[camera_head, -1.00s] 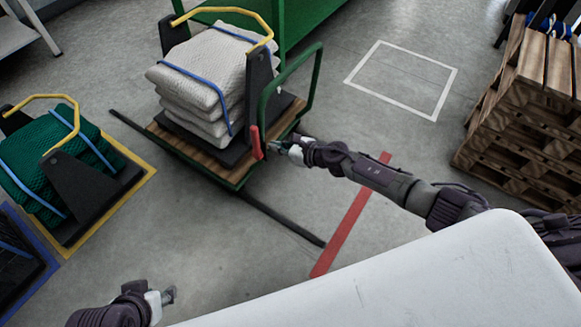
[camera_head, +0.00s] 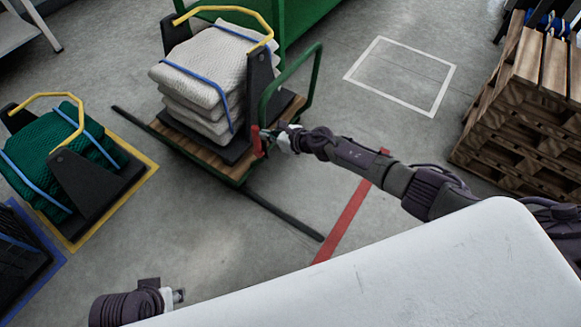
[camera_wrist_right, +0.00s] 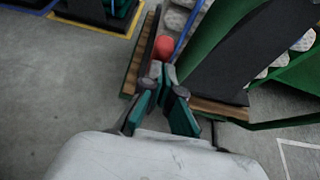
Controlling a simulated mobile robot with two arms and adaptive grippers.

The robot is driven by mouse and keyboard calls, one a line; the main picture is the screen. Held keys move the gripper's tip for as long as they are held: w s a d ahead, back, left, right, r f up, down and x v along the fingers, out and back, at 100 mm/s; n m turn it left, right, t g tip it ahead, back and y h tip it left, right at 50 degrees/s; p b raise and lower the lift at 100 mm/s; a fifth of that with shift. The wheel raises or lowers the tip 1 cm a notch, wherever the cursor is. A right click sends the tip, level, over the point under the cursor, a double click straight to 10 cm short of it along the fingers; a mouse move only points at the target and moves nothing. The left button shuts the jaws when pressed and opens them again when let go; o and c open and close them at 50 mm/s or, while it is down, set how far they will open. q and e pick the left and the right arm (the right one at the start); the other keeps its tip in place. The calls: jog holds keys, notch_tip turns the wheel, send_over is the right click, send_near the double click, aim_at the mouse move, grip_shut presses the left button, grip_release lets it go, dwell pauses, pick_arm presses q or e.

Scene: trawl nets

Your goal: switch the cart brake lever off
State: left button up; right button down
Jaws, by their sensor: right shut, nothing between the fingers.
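The cart (camera_head: 170,142) has a wooden deck and a green push handle (camera_head: 316,75); it carries a rack of folded pale nets (camera_head: 205,75). The red brake lever (camera_head: 257,142) is at the cart's near right corner, partly hidden by my right gripper (camera_head: 270,138). In the right wrist view the lever's red end (camera_wrist_right: 164,47) lies just beyond my right fingertips (camera_wrist_right: 160,72), which are shut and empty. I cannot tell whether they touch it. My left gripper (camera_head: 179,296) is at the bottom left, away from the cart; its finger opening is unclear.
A rack of green netting (camera_head: 60,160) stands in a yellow floor outline at left. Stacked wooden pallets (camera_head: 520,120) stand at right. A red floor line (camera_head: 345,222) and dark floor strip (camera_head: 285,215) run near the cart. A white-outlined floor area (camera_head: 402,75) is empty.

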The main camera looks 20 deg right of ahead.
jog(key=shift+w+a+r, duration=0.15)
jog(key=shift+w+a, duration=0.15)
jog(key=shift+w+a, duration=0.1)
jog(key=shift+w, duration=0.05)
dwell(0.4)
